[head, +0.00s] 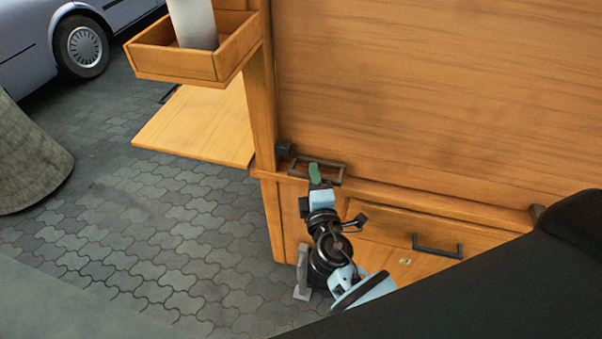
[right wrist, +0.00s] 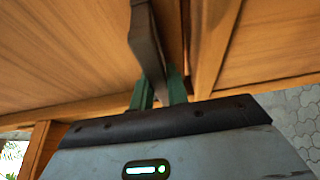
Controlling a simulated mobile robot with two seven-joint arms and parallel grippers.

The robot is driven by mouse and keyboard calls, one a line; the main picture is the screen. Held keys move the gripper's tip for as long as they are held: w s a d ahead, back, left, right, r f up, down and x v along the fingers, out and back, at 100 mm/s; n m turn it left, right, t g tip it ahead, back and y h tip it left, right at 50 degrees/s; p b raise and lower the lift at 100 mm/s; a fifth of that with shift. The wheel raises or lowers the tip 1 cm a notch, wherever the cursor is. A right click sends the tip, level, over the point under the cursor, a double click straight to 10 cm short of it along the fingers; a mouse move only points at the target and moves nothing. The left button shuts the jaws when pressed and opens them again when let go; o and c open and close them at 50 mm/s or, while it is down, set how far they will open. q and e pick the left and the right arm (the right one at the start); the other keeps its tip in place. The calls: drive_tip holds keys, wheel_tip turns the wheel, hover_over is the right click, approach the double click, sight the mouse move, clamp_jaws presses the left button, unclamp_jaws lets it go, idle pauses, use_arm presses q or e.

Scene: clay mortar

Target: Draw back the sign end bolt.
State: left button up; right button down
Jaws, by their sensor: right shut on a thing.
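My right gripper (head: 315,173) is at the lower left corner of the large upright wooden panel (head: 430,90). Its green fingers (right wrist: 160,88) are shut on a dark metal bar handle (head: 333,162), which appears to be the sign end bolt. In the right wrist view the dark bar (right wrist: 145,38) runs up from between the fingers, against the wood. A small dark block (head: 284,149) sits on the post just left of the handle. The fingers hide part of the handle, and how far the bolt reaches into the block cannot be told. My left gripper is not in view.
Below the panel a wooden ledge (head: 440,201) runs above a drawer with a dark pull (head: 438,247). A wooden tray (head: 172,65) holding a pale cylinder (head: 193,22) juts out left, above a low wooden flap (head: 200,125). Open paving (head: 130,225) lies at left.

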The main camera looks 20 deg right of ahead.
drive_tip(key=shift+s+d, duration=0.45)
drive_tip(key=shift+d, duration=0.3)
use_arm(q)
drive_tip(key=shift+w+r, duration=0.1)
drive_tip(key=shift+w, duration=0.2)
use_arm(e)
drive_tip(key=c, duration=1.4)
unclamp_jaws()
drive_tip(key=shift+d, duration=0.1)
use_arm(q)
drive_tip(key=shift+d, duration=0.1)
use_arm(e)
drive_tip(key=shift+o, duration=0.2)
drive_tip(key=shift+s, duration=0.15)
